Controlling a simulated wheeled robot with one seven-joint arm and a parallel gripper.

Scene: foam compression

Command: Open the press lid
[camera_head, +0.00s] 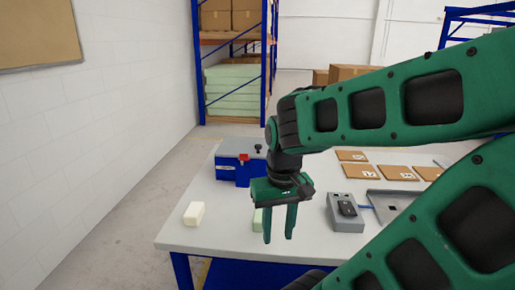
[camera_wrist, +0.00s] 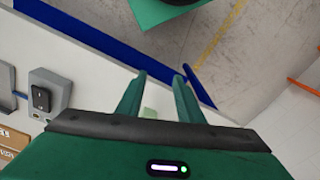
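The press is a blue box (camera_head: 240,165) at the back left of the table, with a red part (camera_head: 244,158) at its front and a black knob (camera_head: 258,148) on top. Its lid looks shut, but my arm hides part of its right side. My gripper (camera_head: 279,238) points down in front and to the right of the press, apart from it. Its two fingers are spread with nothing between them; they also show apart in the wrist view (camera_wrist: 162,70). The press is not visible in the wrist view.
A cream block (camera_head: 194,213) stands at the table's left front. A pale green block (camera_head: 257,220) is partly behind my gripper. A grey switch box (camera_head: 345,213), a grey tray (camera_head: 395,203) and several brown numbered pads (camera_head: 398,173) lie to the right. A white wall is left.

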